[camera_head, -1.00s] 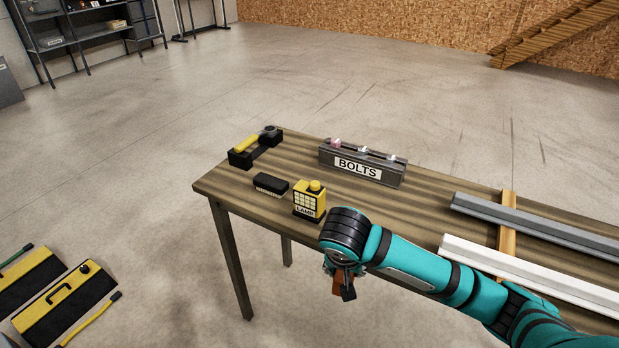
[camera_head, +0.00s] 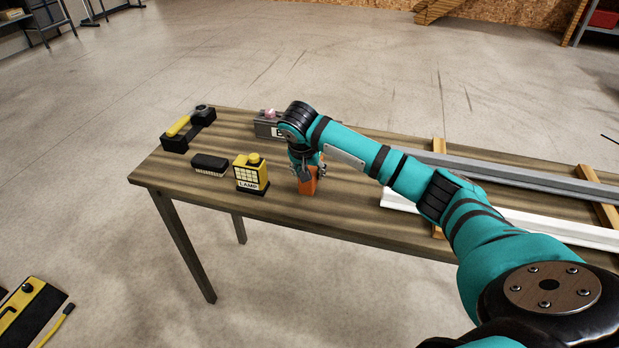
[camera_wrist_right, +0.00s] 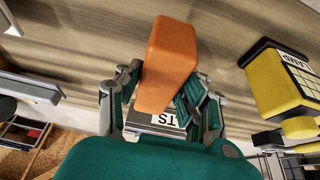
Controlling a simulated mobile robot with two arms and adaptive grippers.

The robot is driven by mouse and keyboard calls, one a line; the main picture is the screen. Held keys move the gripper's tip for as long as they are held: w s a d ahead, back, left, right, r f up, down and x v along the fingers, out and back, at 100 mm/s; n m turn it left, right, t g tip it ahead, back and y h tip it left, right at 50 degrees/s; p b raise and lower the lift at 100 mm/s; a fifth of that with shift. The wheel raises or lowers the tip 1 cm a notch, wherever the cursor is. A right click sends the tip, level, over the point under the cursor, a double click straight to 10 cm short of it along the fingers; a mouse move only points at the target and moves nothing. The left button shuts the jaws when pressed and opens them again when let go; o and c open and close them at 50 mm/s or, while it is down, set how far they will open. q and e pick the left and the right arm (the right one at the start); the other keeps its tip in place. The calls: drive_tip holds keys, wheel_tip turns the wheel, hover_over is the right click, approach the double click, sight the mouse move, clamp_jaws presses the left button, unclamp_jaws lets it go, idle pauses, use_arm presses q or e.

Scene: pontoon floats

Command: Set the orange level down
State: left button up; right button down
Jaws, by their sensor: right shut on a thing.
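The orange level (camera_head: 308,184) is a small orange block held upright at the wooden table (camera_head: 230,125), to the right of the yellow lamp. My right gripper (camera_head: 306,172) is shut on it from above. In the right wrist view the level (camera_wrist_right: 168,62) sits between the two fingers of my right gripper (camera_wrist_right: 160,100). Its lower end is at or just above the table top; I cannot tell whether it touches. My left gripper is not in view.
The yellow lamp (camera_head: 250,174) stands close left, with a black box (camera_head: 209,164) beyond it. The bolts bin (camera_head: 266,126) is behind, partly hidden by my arm. A grey rail (camera_head: 500,172) and white rail (camera_head: 540,228) lie at the right. The front edge is near.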

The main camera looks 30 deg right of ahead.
wheel_tip(320, 180, down, 3)
drive_tip(key=shift+r+p, duration=0.1)
drive_tip(key=shift+p, duration=0.35)
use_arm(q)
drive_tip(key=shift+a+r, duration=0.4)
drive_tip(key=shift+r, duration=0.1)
use_arm(e)
drive_tip(key=shift+f, duration=0.35)
drive_tip(key=shift+f, duration=0.1)
drive_tip(key=c, duration=0.8)
unclamp_jaws()
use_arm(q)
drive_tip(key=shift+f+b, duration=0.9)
use_arm(e)
drive_tip(key=v, duration=1.2)
